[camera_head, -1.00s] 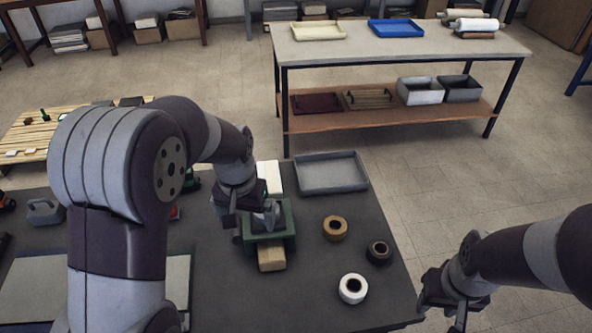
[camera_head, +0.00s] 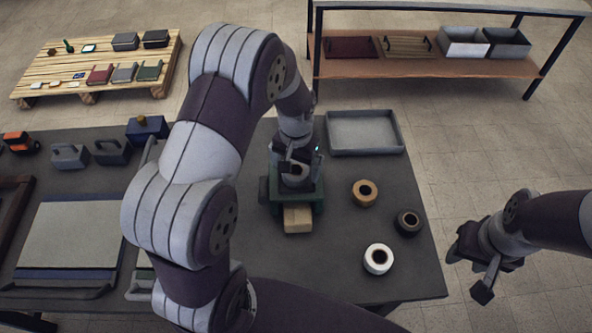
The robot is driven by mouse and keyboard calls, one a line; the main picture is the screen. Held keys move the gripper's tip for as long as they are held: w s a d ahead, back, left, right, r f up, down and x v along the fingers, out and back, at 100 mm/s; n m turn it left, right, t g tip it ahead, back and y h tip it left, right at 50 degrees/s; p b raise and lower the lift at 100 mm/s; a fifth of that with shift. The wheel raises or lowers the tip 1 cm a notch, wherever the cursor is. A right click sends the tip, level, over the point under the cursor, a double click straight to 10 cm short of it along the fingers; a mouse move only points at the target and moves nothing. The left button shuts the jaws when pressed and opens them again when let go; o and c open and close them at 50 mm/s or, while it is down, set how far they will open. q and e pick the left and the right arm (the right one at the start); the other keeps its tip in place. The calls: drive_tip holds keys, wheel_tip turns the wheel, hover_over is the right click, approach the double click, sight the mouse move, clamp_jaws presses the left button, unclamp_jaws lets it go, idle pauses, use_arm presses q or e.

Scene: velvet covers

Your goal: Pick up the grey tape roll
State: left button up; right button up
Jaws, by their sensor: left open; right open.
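A green holder (camera_head: 308,193) stands on the dark table, with a light wooden block (camera_head: 297,219) at its front. A grey rounded piece (camera_head: 296,181), which looks like the grey tape roll, sits in the holder and is partly hidden by my gripper. My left gripper (camera_head: 291,165) is open, pointing down over this piece; I cannot tell whether the fingers touch it. A tan roll (camera_head: 356,195), a black roll (camera_head: 400,226) and a white roll (camera_head: 370,264) lie flat to the right. My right gripper (camera_head: 474,275) is open and empty, beyond the table's right edge.
A grey tray (camera_head: 365,151) lies behind the rolls. At the left are a large flat board (camera_head: 72,236), a blue box (camera_head: 147,131) and grey cases (camera_head: 70,156). A pallet (camera_head: 60,92) and a shelf table (camera_head: 440,66) stand beyond.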

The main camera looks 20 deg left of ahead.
use_arm(q)
drive_tip(key=shift+f, duration=0.65)
drive_tip(key=c, duration=1.1)
